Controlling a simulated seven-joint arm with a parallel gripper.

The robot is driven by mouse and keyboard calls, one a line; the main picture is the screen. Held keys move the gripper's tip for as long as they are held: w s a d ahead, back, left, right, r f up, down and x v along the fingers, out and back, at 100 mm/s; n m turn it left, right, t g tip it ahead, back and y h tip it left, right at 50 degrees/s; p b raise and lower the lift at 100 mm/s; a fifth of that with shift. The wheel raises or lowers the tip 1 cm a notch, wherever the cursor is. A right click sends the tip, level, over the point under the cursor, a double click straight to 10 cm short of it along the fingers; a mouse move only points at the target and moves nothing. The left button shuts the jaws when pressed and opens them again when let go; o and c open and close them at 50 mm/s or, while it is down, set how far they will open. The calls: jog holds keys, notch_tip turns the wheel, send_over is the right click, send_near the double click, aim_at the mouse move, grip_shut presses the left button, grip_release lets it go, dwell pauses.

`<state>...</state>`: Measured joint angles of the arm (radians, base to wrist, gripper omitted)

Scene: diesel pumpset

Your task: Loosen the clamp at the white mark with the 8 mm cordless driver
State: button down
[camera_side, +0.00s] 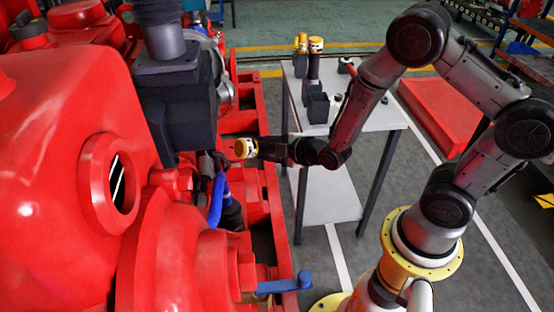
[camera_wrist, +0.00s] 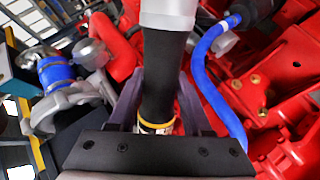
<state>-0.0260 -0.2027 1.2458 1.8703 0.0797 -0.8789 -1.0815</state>
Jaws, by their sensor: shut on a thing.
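My gripper (camera_side: 268,149) is shut on a cordless driver, beside the red pumpset. The driver's yellow and white end (camera_side: 245,148) sticks out at the left of the gripper in the side view. In the wrist view the driver (camera_wrist: 160,70) has a black body between the two fingers (camera_wrist: 158,108), a pale grey end at the top and a yellow ring low down. A blue hose (camera_wrist: 205,75) runs right of the driver; it also shows in the side view (camera_side: 216,198), below the gripper. The driver's size cannot be read.
A grey table (camera_side: 375,117) behind the arm holds two upright yellow-topped tools (camera_side: 316,46) and black holders (camera_side: 317,108). The red engine casing (camera_side: 60,130) fills the left. A blue-banded pipe (camera_wrist: 57,73) lies left in the wrist view. A blue lever (camera_side: 285,285) juts out low.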

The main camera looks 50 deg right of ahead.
jog(key=w+d+r+m+t+h, duration=0.1)
jog(key=w+d+r+m+h, duration=0.1)
jog(key=w+d+r+m, duration=0.35)
jog(key=w+d+r+m+t+h, duration=0.15)
jog(key=d+r+m, duration=0.25)
jog(key=d+r, duration=0.4)
jog(key=s+d+r+m+h, duration=0.2)
jog(key=d+r+m, duration=0.1)
jog(key=d, duration=0.6)
jog(key=s+d+r+m+h, duration=0.1)
jog(key=d+r+m+h, duration=0.2)
jog(key=d, duration=0.7)
jog(key=shift+s+r+m+t, duration=0.35)
jog(key=shift+r+m, duration=0.35)
jog(key=shift+m, duration=0.35)
